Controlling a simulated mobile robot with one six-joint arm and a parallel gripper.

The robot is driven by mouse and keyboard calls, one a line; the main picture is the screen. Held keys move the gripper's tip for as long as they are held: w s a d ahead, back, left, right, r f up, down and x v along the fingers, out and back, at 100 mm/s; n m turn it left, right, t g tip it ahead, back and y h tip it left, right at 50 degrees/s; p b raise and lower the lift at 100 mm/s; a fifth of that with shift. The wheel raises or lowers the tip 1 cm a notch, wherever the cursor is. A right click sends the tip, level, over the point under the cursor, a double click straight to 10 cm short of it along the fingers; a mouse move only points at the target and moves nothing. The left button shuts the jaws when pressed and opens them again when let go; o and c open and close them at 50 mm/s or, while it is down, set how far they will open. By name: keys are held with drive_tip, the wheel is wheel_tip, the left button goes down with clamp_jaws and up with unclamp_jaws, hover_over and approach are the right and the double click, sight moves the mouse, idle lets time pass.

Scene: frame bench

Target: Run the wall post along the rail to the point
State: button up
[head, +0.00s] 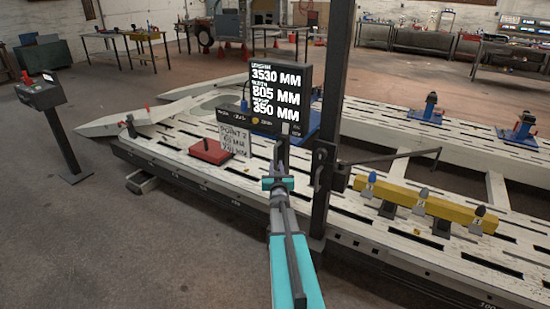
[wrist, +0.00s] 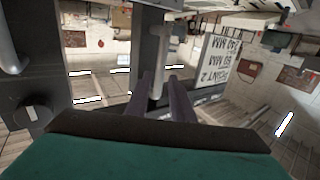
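The wall post (head: 337,100) stands upright at the near side of the white frame bench (head: 150,152). A display (head: 279,96) beside it reads 3530 mm, 805 mm and 350 mm. A thin pointer arm (head: 405,157) reaches right from the post. My gripper (head: 281,160) is below the display, left of the post. In the wrist view its fingers (wrist: 163,95) lie on both sides of a grey upright handle (wrist: 160,62) and appear closed on it. A "POINT 2" card (head: 234,141) stands by a red block (head: 211,151); the card also shows in the wrist view (wrist: 222,68).
A yellow bar (head: 430,206) with several knobbed pieces lies on the bench right of the post. Blue clamps (head: 430,107) stand on the far beam. A console on a stand (head: 40,93) is at the left. The floor along the bench's near left side is clear.

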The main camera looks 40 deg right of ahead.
sight(276, 158)
drive_tip(key=shift+p+x, duration=1.15)
drive_tip(key=shift+x, duration=2.3)
clamp_jaws()
drive_tip(key=shift+a, duration=0.2)
drive_tip(key=shift+d, duration=0.3)
